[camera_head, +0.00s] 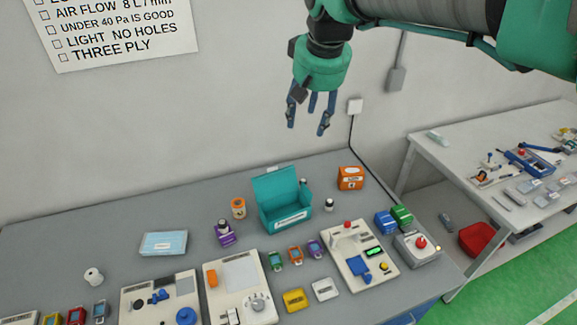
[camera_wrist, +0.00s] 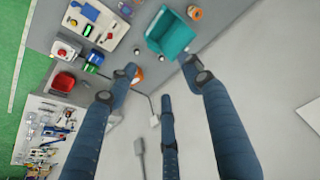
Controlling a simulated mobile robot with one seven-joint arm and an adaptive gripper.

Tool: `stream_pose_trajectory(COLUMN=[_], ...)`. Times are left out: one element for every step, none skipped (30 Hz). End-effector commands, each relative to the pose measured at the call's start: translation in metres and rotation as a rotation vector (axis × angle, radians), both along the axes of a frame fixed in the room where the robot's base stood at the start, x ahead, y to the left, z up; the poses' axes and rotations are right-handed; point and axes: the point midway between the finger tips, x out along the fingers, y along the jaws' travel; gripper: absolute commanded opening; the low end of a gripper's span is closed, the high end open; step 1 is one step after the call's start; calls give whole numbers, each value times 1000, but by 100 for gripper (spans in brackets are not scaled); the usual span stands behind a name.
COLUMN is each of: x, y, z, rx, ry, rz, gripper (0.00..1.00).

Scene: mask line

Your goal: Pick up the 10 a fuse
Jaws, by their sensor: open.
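I cannot make out a 10 A marking on anything, so I cannot tell which thing is the 10 A fuse. Small coloured pieces on the grey bench include a green one (camera_head: 276,260), an orange one (camera_head: 295,255) and a purple one (camera_head: 315,248) in a row. A yellow one (camera_head: 52,318), a red one (camera_head: 76,316) and a grey one (camera_head: 100,311) are at the front left. My gripper (camera_head: 307,122) is open and empty, high above the back of the bench. Its three spread fingers also show in the wrist view (camera_wrist: 160,85).
A teal open box (camera_head: 283,205) stands mid-bench, with an orange box (camera_head: 351,178) to its right. Blue (camera_head: 385,222) and green (camera_head: 402,216) boxes sit near a red-button unit (camera_head: 418,248). White machines line the front. A second table (camera_head: 440,152) stands right.

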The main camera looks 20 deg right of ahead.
Motion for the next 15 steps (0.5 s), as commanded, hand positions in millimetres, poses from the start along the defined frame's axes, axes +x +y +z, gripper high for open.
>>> stream_pose_trajectory(x=[14,22,32,40,48,58,65,73,83,91,99,109,116,124,134], y=[-4,-7,-10,-12,-14,-17,-20,-22,-26,-28,-31,-35,-38,-40,-44], z=[3,4,5,6,6,7,7,8,7,7,7,6,6,4,3], rx=[1,1,1,2,3,3,3,3,4,5,5,6,6,8,8], ry=[10,14,21,24,30,36,41,45,51,56,60,67,70,76,80], rz=[-5,-8,-11,-14,-16,-19,-21,-24,-27,-30,-32,-36,-38,-41,-44], gripper=[50,50,50,50,50,50,50,50,50,50,50,50,50,50,50])
